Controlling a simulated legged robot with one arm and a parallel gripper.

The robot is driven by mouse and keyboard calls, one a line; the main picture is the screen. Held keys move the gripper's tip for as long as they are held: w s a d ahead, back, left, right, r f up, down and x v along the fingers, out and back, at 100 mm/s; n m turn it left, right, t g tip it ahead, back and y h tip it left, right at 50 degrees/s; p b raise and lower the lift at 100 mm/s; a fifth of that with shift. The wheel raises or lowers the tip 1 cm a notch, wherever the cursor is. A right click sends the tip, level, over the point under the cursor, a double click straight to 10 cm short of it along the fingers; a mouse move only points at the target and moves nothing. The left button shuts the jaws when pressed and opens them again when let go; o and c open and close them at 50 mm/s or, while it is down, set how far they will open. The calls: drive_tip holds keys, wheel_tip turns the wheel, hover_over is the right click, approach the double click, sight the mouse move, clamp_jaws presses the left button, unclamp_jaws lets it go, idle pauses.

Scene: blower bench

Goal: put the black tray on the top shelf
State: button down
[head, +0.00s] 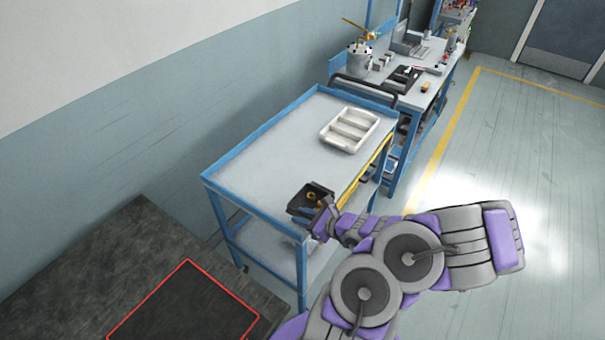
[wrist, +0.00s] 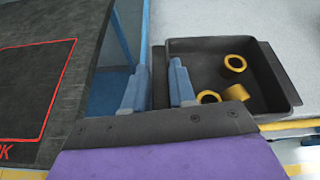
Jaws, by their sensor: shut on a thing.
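The black tray (head: 301,204) is at the near right corner of the blue cart's top shelf (head: 262,160). In the wrist view the tray (wrist: 262,98) looks level and holds yellow rings (wrist: 236,63). My gripper (head: 323,213) is at the tray's near side. Its two blue-grey fingers (wrist: 158,66) stand on either side of the tray's left wall in the wrist view, shut on it. I cannot tell whether the tray's underside touches the shelf or is just above it.
A white divided tray (head: 349,129) lies farther back on the top shelf. The shelf's left and middle are clear. A dark table (head: 130,245) with a red-outlined square stands at the lower left. A workbench (head: 436,62) with a metal pot (head: 359,62) stands behind.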

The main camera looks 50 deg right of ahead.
sight(299, 200)
drive_tip(key=w+d, duration=0.2)
drive_tip(key=w, duration=0.1)
drive_tip(key=w+d+f+b, duration=0.1)
drive_tip(key=w+d, duration=0.2)
drive_tip(key=w+d+b, duration=0.1)
drive_tip(key=w+d, duration=0.2)
drive_tip(key=shift+w+f, duration=0.15)
drive_tip(key=shift+w, duration=0.15)
drive_tip(key=shift+w+d, duration=0.5)
drive_tip(key=shift+d, duration=0.05)
wheel_tip(299, 200, down, 4)
drive_tip(key=shift+w+r+b, duration=0.15)
drive_tip(key=shift+r+b, duration=0.1)
drive_tip(key=shift+b, duration=0.45)
drive_tip(key=c, duration=0.9)
unclamp_jaws()
drive_tip(key=shift+r, duration=0.1)
